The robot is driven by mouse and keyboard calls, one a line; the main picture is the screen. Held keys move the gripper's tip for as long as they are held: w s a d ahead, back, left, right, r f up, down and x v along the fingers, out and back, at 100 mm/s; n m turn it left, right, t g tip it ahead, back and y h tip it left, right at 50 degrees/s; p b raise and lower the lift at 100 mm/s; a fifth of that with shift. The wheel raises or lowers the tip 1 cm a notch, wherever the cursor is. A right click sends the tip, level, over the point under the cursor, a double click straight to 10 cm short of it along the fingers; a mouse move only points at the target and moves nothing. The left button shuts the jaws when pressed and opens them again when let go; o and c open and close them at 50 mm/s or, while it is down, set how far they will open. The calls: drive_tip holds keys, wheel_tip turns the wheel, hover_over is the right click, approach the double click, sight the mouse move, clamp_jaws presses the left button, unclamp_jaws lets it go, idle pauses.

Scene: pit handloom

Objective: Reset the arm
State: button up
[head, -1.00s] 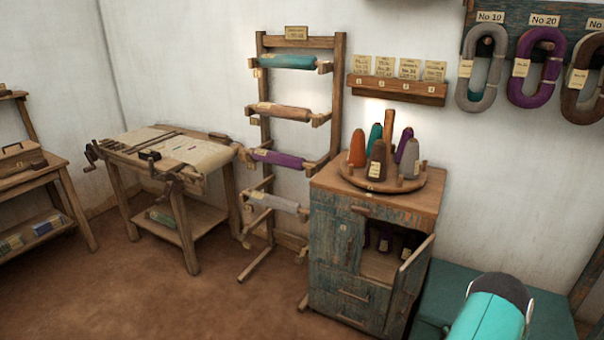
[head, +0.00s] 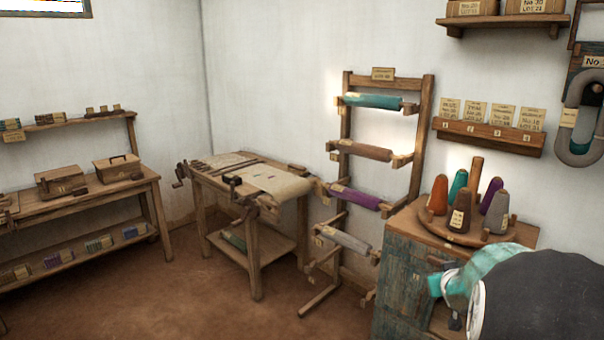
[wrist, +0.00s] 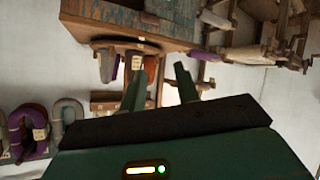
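My gripper (wrist: 160,70) shows in the wrist view with two green fingers apart and nothing between them. It is open. The wrist picture is upside down, with the cabinet (wrist: 115,20) at its top. In the head view my teal and black arm (head: 540,295) is at the lower right, in front of the cabinet (head: 400,275). The arm hides much of the cabinet's front, and I cannot make out the fingertips there.
Several yarn cones, one orange (head: 437,195), stand on a round wooden stand (head: 425,226). A rack of rolls (head: 424,130) stands left of the cabinet. A work table (head: 257,270) and a bench with boxes (head: 100,200) are farther left. The brown floor (head: 200,305) in front is clear.

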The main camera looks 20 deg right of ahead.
drive_tip(key=s+a+r+g+y, duration=0.1)
drive_tip(key=s+a+r+y, duration=0.15)
drive_tip(key=a, duration=0.85)
drive_tip(key=s+a+r+y, duration=0.1)
drive_tip(key=s+a+r, duration=0.25)
drive_tip(key=a, duration=0.75)
drive_tip(key=s+a+n+g+y, duration=0.3)
drive_tip(key=s+a, duration=1)
drive_tip(key=a, duration=0.3)
drive_tip(key=shift+s+a+r, duration=0.3)
drive_tip(key=shift+s, duration=0.05)
drive_tip(key=shift+d, duration=0.2)
